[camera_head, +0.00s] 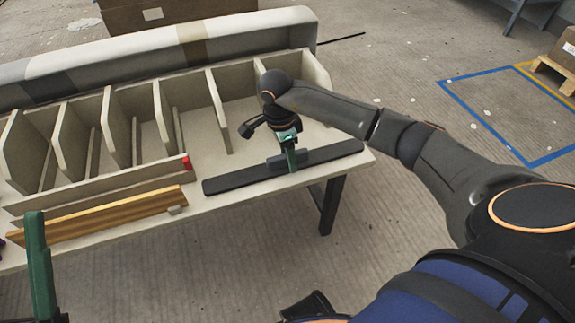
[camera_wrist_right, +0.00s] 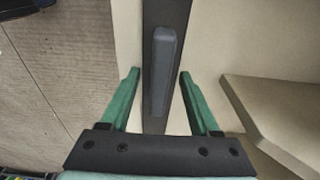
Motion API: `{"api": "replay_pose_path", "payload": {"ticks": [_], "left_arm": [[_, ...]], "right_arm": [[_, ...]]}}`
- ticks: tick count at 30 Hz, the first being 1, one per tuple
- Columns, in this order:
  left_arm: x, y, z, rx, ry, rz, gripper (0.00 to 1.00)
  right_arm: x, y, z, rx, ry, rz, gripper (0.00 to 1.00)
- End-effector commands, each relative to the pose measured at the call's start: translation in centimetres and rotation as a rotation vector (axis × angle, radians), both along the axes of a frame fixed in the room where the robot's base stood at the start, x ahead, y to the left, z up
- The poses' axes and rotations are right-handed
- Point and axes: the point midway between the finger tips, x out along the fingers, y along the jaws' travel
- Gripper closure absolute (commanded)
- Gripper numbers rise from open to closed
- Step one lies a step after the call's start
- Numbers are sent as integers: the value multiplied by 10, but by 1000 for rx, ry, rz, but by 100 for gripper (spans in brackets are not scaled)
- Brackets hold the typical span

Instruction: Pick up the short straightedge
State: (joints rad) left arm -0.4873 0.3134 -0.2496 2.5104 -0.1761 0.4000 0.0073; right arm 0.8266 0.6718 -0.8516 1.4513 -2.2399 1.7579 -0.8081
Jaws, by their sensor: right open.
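A dark straightedge (camera_head: 240,178) with a raised grey handle lies flat along the front right of the bench top. In the right wrist view its bar (camera_wrist_right: 165,12) runs up the picture, with the handle (camera_wrist_right: 163,65) along its middle. My right gripper (camera_head: 289,160) is over the handle. In the wrist view its green fingers (camera_wrist_right: 159,75) stand apart, one on each side of the handle, with gaps showing. Part of my left gripper (camera_head: 38,255) shows at the lower left, away from the straightedge; its opening is not clear.
The pale bench (camera_head: 220,200) carries a row of upright dividers (camera_head: 110,125) behind. A wooden-coloured bar (camera_head: 110,215) and a pale bar with a red end (camera_head: 187,162) lie to the left.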

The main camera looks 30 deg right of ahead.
Motion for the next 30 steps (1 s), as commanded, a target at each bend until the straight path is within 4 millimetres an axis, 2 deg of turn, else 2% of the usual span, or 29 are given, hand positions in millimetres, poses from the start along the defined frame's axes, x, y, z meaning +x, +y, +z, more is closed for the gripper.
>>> {"api": "replay_pose_path", "payload": {"ticks": [4, 20, 30], "left_arm": [[0, 0, 1, 1, 0, -1, 50], [0, -1, 1, 0, -1, -2, 50], [0, -1, 1, 0, -1, -2, 50]], "right_arm": [[0, 0, 1, 0, -1, 0, 40], [0, 0, 1, 0, 0, 0, 99], [0, 0, 1, -1, 0, 0, 100]]}}
